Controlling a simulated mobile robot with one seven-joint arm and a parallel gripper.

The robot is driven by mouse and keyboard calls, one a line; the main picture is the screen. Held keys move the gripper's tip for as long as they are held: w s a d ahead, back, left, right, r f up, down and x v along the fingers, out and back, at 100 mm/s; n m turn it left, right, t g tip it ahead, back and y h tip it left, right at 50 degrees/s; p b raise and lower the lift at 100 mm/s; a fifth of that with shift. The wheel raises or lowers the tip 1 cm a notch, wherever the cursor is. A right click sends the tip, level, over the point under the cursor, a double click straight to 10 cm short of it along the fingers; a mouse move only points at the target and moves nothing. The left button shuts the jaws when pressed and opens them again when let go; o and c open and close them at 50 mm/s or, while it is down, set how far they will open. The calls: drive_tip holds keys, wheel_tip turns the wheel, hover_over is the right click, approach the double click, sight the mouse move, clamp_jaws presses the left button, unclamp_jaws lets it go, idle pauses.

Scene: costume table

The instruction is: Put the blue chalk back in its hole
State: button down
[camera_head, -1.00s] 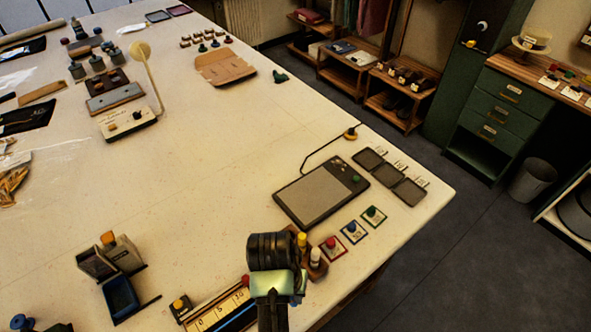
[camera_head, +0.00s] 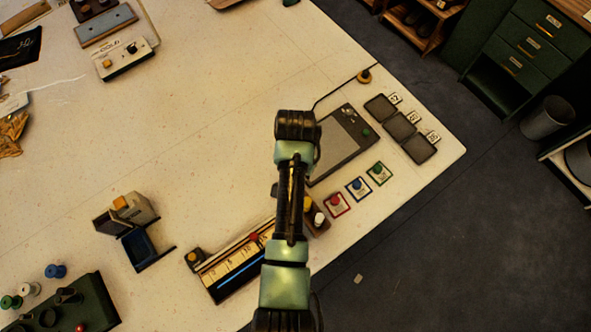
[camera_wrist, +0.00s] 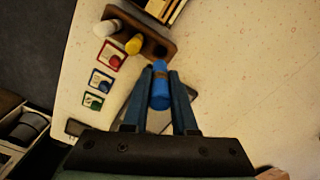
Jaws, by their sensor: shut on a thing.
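The blue chalk (camera_wrist: 159,86) is a short blue cylinder, seen in the wrist view between the two fingers of my gripper (camera_wrist: 160,78). The fingers are shut on it, and it is held near the chalk block. The brown wooden chalk block (camera_wrist: 149,33) holds a white chalk (camera_wrist: 107,28) and a yellow chalk (camera_wrist: 134,45). A dark empty hole (camera_wrist: 161,52) shows at the block's end near the blue chalk. The chalk appears apart from the block. In the head view my arm hides the chalk and part of the block (camera_head: 321,227).
Red (camera_head: 337,204), blue (camera_head: 358,188) and green (camera_head: 379,173) buttons on square cards line the table edge. A dark tablet (camera_head: 341,143) lies beyond the block. A numbered scale box (camera_head: 232,268) lies left of my arm. The table's middle left is clear.

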drive_tip(key=shift+w+f+b, duration=0.15)
drive_tip(key=shift+f+b, duration=2)
drive_tip(key=shift+f, duration=0.25)
drive_tip(key=shift+f+p, duration=0.15)
drive_tip(key=shift+p, duration=0.15)
drive_tip(key=shift+f+b, duration=1.35)
drive_tip(key=shift+f, duration=0.8)
idle(1.4)
drive_tip(key=c, duration=0.6)
unclamp_jaws()
drive_tip(key=shift+r, duration=0.15)
drive_tip(key=shift+r+p, duration=3.35)
drive_tip(key=shift+p, duration=0.25)
